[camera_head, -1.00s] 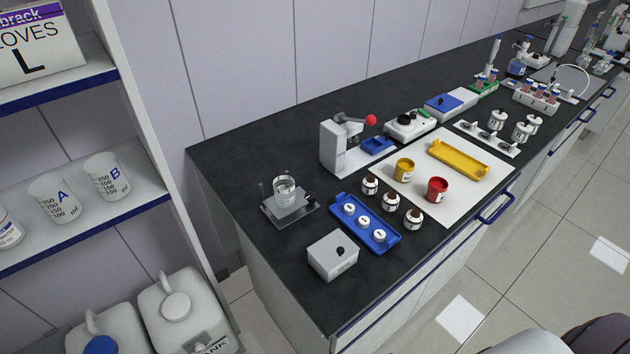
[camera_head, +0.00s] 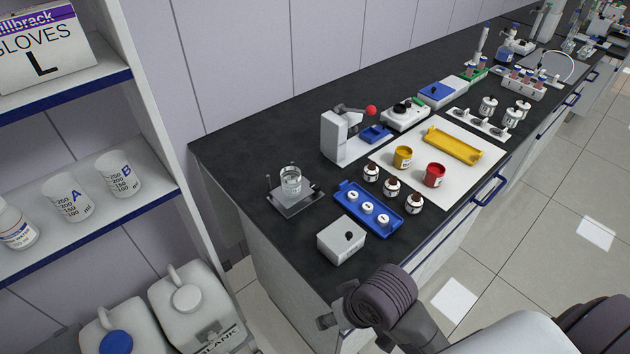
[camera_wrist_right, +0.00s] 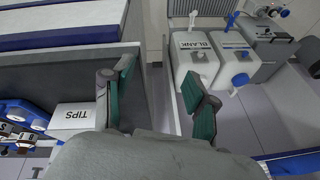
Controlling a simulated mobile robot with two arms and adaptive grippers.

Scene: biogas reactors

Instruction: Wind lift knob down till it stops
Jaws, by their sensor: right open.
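A glass beaker (camera_head: 291,180) of clear liquid stands on a dark low platform (camera_head: 310,200) with a short upright pin, at the left end of the bench. My left gripper is not in view.
A white tips box (camera_head: 341,240) and a blue tray (camera_head: 391,228) with white-capped vials lie between the platform and the bench front. A grey press (camera_head: 331,136) with a red ball stands behind. Shelves (camera_head: 95,190) and white jugs (camera_head: 190,310) are at left.

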